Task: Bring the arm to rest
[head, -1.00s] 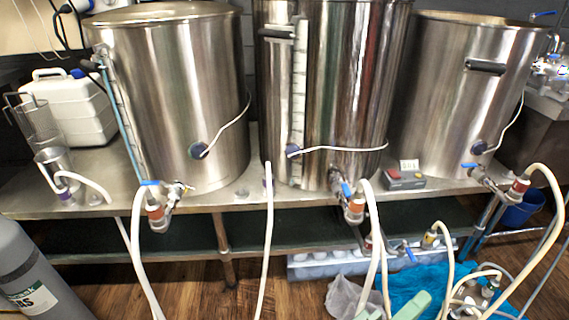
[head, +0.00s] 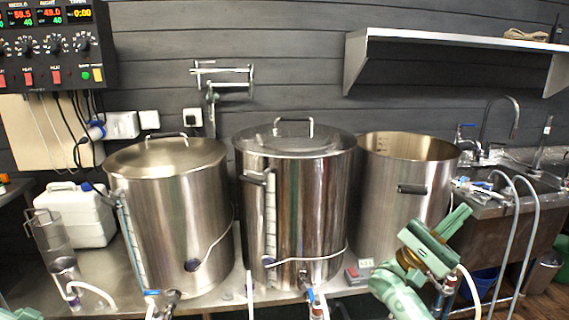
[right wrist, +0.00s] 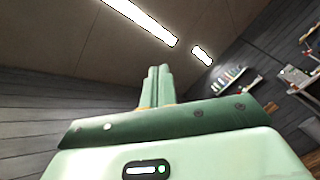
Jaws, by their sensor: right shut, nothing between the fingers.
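My right gripper (head: 457,219) is raised at the lower right of the head view, in front of the open kettle on the right. It is green, and its fingers point up and to the right. In the right wrist view its two fingers (right wrist: 157,87) stand side by side, shut, with nothing between them. Behind them that view shows ceiling, lights and wall. Only a small green piece of my left arm (head: 20,314) shows at the bottom left corner of the head view. My left gripper is not seen.
Three steel kettles stand on the bench: left (head: 172,225), middle (head: 310,220) and right (head: 395,205). A red-buttoned box (head: 357,274) lies near the right one. A sink (head: 510,200) and pale hoses (head: 533,215) are at the right. A wall shelf (head: 450,40) hangs above.

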